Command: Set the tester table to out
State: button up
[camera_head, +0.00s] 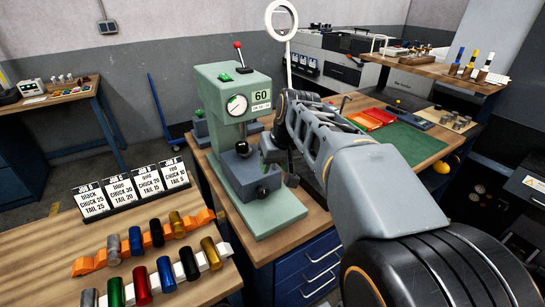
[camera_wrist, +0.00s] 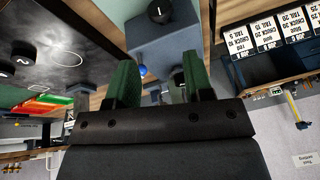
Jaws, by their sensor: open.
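The tester (camera_head: 225,100) is a pale green press-like machine with a round dial, a "60" plate and a red-tipped lever on top. A grey block (camera_head: 255,178) with a dark round knob (camera_head: 262,192) sits low on its front, above the green base. My gripper (camera_head: 277,160) is at the right side of the tester, partly hidden by my own wrist. In the wrist view its two green fingers (camera_wrist: 160,78) are open, apart and empty. A blue-grey block (camera_wrist: 168,45) with a black knob (camera_wrist: 160,12) lies just beyond them. I cannot tell whether they touch it.
Left of the tester are job cards (camera_head: 135,187) and coloured cylinders on an orange rack (camera_head: 95,264) and a white rack (camera_head: 128,292). A green mat (camera_head: 408,143) and red trays (camera_head: 372,118) lie to the right. A ring lamp (camera_head: 282,20) stands behind.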

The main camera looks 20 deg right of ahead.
jog(key=w+d+r, duration=0.5)
jog(key=d, duration=0.2)
jog(key=shift+t+y, duration=0.3)
jog(key=x, duration=1.3)
jog(key=shift+a+f, duration=0.15)
jog(key=shift+f, duration=0.05)
grip_shut()
